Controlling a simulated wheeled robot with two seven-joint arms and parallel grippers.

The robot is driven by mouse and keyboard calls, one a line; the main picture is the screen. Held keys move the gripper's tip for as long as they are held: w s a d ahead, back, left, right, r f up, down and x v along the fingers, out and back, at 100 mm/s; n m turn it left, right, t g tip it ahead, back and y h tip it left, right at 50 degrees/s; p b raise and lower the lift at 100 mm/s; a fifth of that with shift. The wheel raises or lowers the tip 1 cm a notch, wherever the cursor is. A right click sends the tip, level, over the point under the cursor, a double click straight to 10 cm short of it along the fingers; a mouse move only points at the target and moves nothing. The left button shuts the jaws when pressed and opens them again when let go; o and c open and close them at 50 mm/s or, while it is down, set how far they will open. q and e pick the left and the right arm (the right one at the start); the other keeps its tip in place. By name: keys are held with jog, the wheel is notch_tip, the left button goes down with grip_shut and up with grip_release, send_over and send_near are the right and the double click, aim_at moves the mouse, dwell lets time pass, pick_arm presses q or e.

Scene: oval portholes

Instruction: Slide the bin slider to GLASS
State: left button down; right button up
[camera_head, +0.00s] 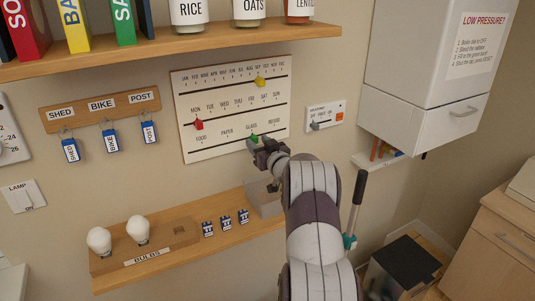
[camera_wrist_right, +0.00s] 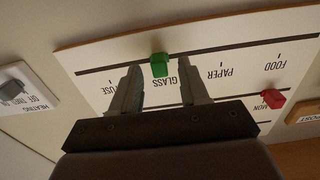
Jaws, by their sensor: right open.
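The white slider board (camera_head: 185,90) hangs on the wall, with rows for months, days and bins. The green bin slider (camera_head: 253,137) sits on the bottom rail, just below the GLASS label; in the right wrist view, which is upside down, the green slider (camera_wrist_right: 160,65) is beside that word. My right gripper (camera_head: 262,147) is close to the board at this slider. In the wrist view its fingers (camera_wrist_right: 157,88) are open, one on each side of the slider's line; contact cannot be told. My left gripper is out of view.
A red day slider (camera_head: 198,124) and a yellow month slider (camera_head: 261,82) are on the board. A heating switch plate (camera_head: 326,116) is to the right. Below is a shelf (camera_head: 195,243) with bulbs (camera_head: 137,229); key tags (camera_head: 109,140) hang left.

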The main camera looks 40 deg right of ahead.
jog(key=b+v, duration=0.3)
jog(key=v, duration=0.8)
jog(key=shift+a, duration=0.15)
